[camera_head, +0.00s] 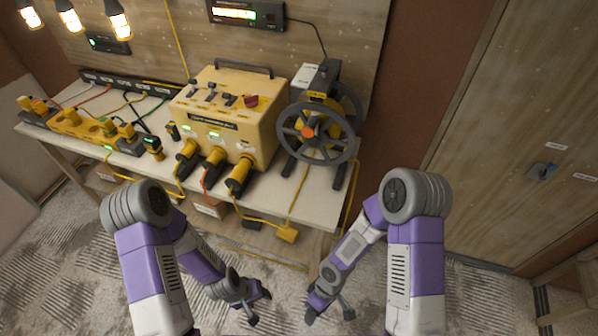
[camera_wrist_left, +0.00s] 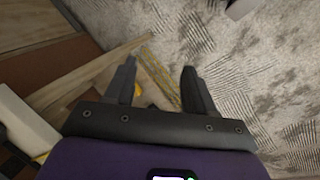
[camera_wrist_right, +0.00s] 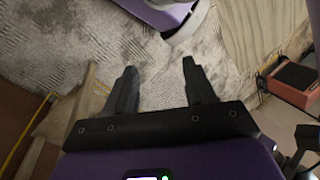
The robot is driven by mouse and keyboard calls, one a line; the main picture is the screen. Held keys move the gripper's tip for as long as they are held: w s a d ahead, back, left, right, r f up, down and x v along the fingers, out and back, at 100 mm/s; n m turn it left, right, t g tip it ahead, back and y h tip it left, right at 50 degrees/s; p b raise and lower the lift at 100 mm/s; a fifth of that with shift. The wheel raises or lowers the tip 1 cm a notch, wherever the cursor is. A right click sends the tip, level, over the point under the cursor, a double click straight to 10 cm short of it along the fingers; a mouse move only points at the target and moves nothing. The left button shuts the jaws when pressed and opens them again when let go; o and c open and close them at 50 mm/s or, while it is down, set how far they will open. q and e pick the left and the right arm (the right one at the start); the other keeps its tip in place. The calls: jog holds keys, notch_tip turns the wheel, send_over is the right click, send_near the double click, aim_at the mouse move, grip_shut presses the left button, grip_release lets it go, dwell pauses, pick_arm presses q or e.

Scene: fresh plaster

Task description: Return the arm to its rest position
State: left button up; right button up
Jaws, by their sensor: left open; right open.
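My left gripper (camera_head: 260,306) hangs low in front of the workbench, over the patterned floor. In the left wrist view its two fingers (camera_wrist_left: 158,85) are apart with nothing between them. My right gripper (camera_head: 329,308) also hangs low, a little to the right of the left one. In the right wrist view its fingers (camera_wrist_right: 160,85) are apart and empty, with the floor beyond. Both arms are bent, with their forearms pointing down and inward. Neither gripper touches the bench.
The workbench (camera_head: 322,208) carries a yellow power box (camera_head: 225,115), a hand-wheel machine (camera_head: 318,130) and yellow power strips (camera_head: 85,127). A wooden door (camera_head: 520,130) stands right. The floor before the bench is mostly clear.

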pick_arm(q)
jog(key=s+d+f+m+b, duration=0.1)
jog(key=d+f+b, duration=0.2)
jog(key=f+b, duration=0.2)
jog(key=shift+s+f+m+h+b, duration=0.3)
jog(key=shift+h+b, duration=0.1)
jog(key=shift+b, duration=0.1)
pick_arm(e)
jog(key=w+d+f+m+t+y, duration=0.1)
jog(key=d+f+m+t, duration=0.3)
jog(key=f+m, duration=0.4)
jog(key=w+m, duration=0.1)
jog(key=m, duration=0.2)
jog(key=shift+w+d+f+m+y, duration=0.25)
jog(key=shift+d+f+m+y, duration=0.05)
jog(key=shift+f+m+y, duration=0.1)
